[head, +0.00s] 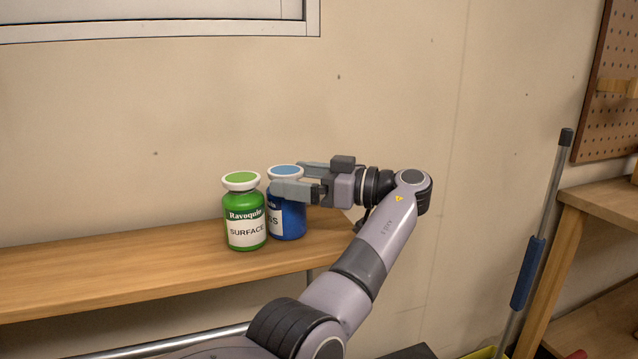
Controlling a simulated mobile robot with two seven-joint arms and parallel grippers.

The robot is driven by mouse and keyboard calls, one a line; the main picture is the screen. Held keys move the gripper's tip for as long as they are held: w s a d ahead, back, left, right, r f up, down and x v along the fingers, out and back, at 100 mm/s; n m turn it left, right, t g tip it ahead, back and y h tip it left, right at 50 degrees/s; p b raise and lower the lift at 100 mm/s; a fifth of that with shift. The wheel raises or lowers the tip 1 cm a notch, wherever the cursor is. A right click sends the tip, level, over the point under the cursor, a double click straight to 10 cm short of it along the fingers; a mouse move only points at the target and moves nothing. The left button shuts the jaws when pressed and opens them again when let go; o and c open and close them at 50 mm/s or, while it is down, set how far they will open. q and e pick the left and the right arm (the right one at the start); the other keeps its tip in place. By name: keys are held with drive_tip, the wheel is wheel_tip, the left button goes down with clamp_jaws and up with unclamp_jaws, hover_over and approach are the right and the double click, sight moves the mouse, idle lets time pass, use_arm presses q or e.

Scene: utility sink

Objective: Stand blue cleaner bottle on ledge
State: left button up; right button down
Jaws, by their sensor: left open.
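The blue cleaner bottle (290,223) stands upright on the wooden ledge (120,278), near its right end. It has a white-rimmed blue cap and a white label, partly hidden by my gripper. My left gripper (287,178) reaches in from the right at the height of the bottle's upper part. Its jaws are open, with one finger in front of the bottle and the other behind it. Whether either finger touches the bottle cannot be told. My right gripper is not in view.
A green bottle (246,222) labelled SURFACE stands close to the left of the blue one. The ledge is clear further left. The wall is right behind. A blue-gripped pole (529,270) leans by a wooden bench (600,203) at the right.

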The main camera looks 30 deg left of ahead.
use_arm(q)
drive_tip(key=d, duration=0.1)
drive_tip(key=d+b, duration=0.1)
drive_tip(key=d, duration=0.2)
drive_tip(key=shift+w, duration=0.35)
drive_tip(key=shift+w+d+b, duration=0.15)
drive_tip(key=shift+d+b, duration=0.85)
drive_tip(key=shift+d, duration=0.15)
